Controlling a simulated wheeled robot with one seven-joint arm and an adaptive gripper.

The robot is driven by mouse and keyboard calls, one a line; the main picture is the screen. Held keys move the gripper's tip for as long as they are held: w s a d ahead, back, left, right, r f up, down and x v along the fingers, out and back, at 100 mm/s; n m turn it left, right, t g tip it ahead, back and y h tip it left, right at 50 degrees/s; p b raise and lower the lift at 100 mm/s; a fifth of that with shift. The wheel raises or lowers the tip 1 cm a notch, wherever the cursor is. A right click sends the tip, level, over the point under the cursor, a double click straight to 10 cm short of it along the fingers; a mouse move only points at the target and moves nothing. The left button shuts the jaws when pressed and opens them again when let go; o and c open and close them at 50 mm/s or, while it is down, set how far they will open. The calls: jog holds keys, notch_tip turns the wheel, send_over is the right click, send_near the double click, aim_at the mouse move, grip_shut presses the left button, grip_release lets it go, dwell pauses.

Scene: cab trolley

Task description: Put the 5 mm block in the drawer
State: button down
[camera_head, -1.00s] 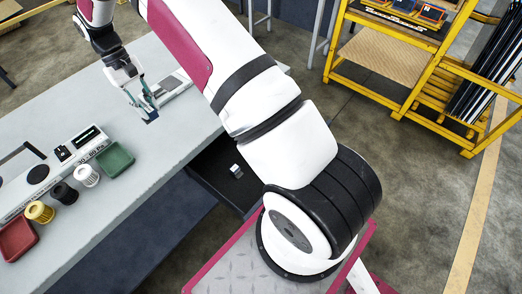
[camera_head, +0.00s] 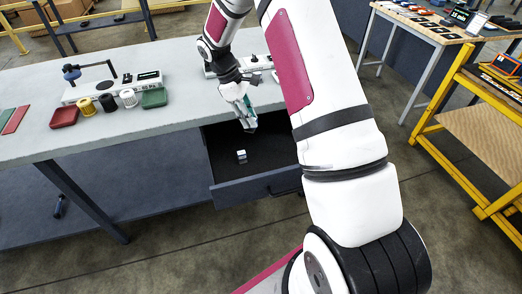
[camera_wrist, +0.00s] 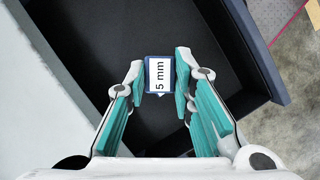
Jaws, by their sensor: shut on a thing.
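The 5 mm block (camera_wrist: 160,75) has a white label reading "5 mm" and dark blue edges. My gripper (camera_head: 247,121) is shut on it, with a fingertip on each side in the wrist view. The gripper points down over the open drawer (camera_head: 255,187) under the bench top. In the wrist view, the dark drawer floor (camera_wrist: 120,45) lies below the block. The block is in the air, above the drawer opening; its exact height is hard to tell. A small white block (camera_head: 241,155) lies on the drawer floor.
The grey bench top (camera_head: 190,85) borders the drawer at the back. On it stand a red tray (camera_head: 64,117), several spools and a green tray (camera_head: 154,98). A yellow rack (camera_head: 470,130) stands at the right. My arm covers the drawer's right end.

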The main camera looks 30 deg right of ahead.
jog(key=d+f+n+t+h+b, duration=0.2)
jog(key=d+f+n+b, duration=0.5)
send_near(272, 151)
jog(key=shift+y, duration=0.3)
jog(key=x, duration=0.2)
jog(key=b+x, duration=0.1)
jog(key=x, duration=0.2)
jog(key=shift+d, duration=0.35)
jog(key=c, duration=1.4)
grip_release()
jog(key=shift+f, duration=0.1)
jog(key=shift+o, duration=0.2)
